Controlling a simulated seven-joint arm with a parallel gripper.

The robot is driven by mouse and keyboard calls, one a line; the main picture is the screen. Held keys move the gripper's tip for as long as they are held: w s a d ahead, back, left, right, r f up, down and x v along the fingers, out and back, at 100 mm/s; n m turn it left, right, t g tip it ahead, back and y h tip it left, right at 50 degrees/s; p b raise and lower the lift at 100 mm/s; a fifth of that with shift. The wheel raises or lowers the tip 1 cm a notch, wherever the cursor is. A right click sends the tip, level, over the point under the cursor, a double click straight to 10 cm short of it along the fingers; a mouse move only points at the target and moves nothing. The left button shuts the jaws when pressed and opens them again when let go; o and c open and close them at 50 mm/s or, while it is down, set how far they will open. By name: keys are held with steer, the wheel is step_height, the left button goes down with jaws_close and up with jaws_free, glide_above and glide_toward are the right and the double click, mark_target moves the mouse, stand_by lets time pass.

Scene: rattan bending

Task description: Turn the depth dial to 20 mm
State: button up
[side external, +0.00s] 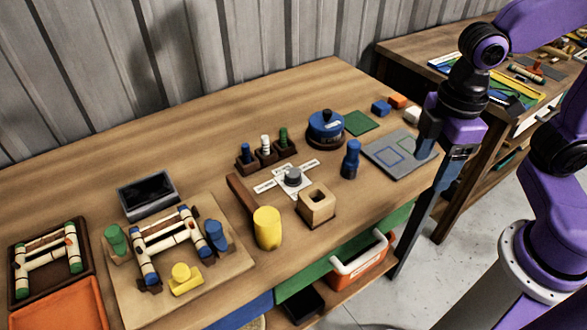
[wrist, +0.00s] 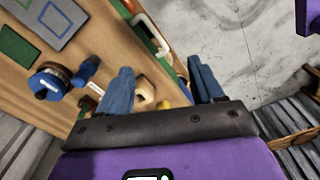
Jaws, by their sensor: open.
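The depth dial (side external: 293,176) appears to be a small grey knob on white labelled strips in the middle of the workbench; the strip lettering is too small to read. I cannot tell its setting. In the wrist view a bit of a white strip (wrist: 96,88) shows, and my left finger seems to hide the knob. My gripper (side external: 442,145) is high at the bench's right end, well to the right of the dial and apart from it. In the wrist view its two blue fingers (wrist: 160,80) are spread wide with nothing between them held.
Near the dial stand a wooden block with a hole (side external: 316,205), a yellow cylinder (side external: 267,228), a blue bottle-like piece (side external: 350,159), a blue lidded pot (side external: 326,128) and a peg rack (side external: 266,155). A grey mat (side external: 388,165) lies right. A rattan frame jig (side external: 130,290) stands left.

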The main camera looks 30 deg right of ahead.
steer(key=w+a+n, duration=0.1)
steer(key=w+a, duration=0.3)
steer(key=w, duration=0.3)
steer(key=w+a, duration=0.4)
steer(key=w, duration=0.3)
steer(key=n, duration=0.1)
glide_toward(294, 172)
step_height(294, 172, down, 9)
steer(key=shift+a+r, duration=0.1)
steer(key=shift+a, duration=0.05)
steer(key=c, duration=1.1)
steer(key=shift+o, duration=0.2)
